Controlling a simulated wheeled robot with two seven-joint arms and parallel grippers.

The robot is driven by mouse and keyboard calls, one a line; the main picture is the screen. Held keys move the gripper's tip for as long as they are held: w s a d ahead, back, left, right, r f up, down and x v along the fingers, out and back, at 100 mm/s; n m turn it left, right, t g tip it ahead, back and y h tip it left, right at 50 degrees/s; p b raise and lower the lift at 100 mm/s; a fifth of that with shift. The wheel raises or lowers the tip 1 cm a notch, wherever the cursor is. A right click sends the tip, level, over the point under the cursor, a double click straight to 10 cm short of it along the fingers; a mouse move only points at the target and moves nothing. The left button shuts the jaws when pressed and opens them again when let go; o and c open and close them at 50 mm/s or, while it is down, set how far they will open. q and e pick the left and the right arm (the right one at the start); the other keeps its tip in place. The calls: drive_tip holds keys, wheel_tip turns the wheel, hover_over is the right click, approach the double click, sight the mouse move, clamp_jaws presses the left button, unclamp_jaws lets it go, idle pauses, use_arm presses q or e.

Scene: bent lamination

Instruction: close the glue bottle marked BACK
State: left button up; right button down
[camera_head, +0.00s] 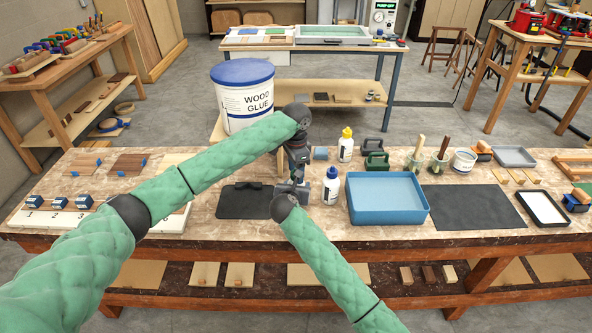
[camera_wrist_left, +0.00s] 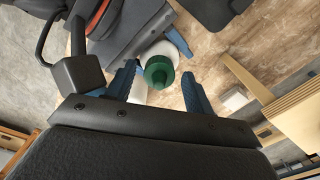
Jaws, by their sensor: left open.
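My left gripper (camera_head: 297,165) points down over the middle of the workbench. In the left wrist view its two blue fingers (camera_wrist_left: 160,88) are apart, with a green cap (camera_wrist_left: 159,72) of a white bottle (camera_wrist_left: 155,50) between them. A gap shows between the cap and the right finger. My right gripper (camera_head: 300,190) is low beside the left one; its fingers are hidden. In the head view a white bottle (camera_head: 330,190) stands just right of the grippers, and a yellow-capped white bottle (camera_head: 346,147) stands behind it. No BACK marking is readable.
A large wood glue bucket (camera_head: 243,100) stands behind my left arm. A blue tray (camera_head: 387,200) and a dark mat (camera_head: 460,207) lie to the right. A small black mat (camera_head: 243,202) lies left of the grippers.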

use_arm(q)
drive_tip(key=shift+r, duration=0.1)
drive_tip(key=shift+r, duration=2.2)
drive_tip(key=shift+c, duration=0.3)
drive_tip(key=r+n, duration=0.1)
drive_tip(key=n, duration=0.1)
drive_tip(key=a+r+n, duration=0.1)
drive_tip(key=r+n, duration=0.1)
drive_tip(key=shift+w+a+r+y, duration=0.1)
drive_tip(key=shift+w+y, duration=0.1)
drive_tip(key=shift+y, duration=0.1)
drive_tip(key=n, duration=0.1)
drive_tip(key=d+n, duration=0.1)
drive_tip(key=shift+s+n, duration=0.25)
drive_tip(key=shift+n, duration=0.05)
drive_tip(key=shift+d+n, duration=0.1)
drive_tip(key=shift+n, duration=1.1)
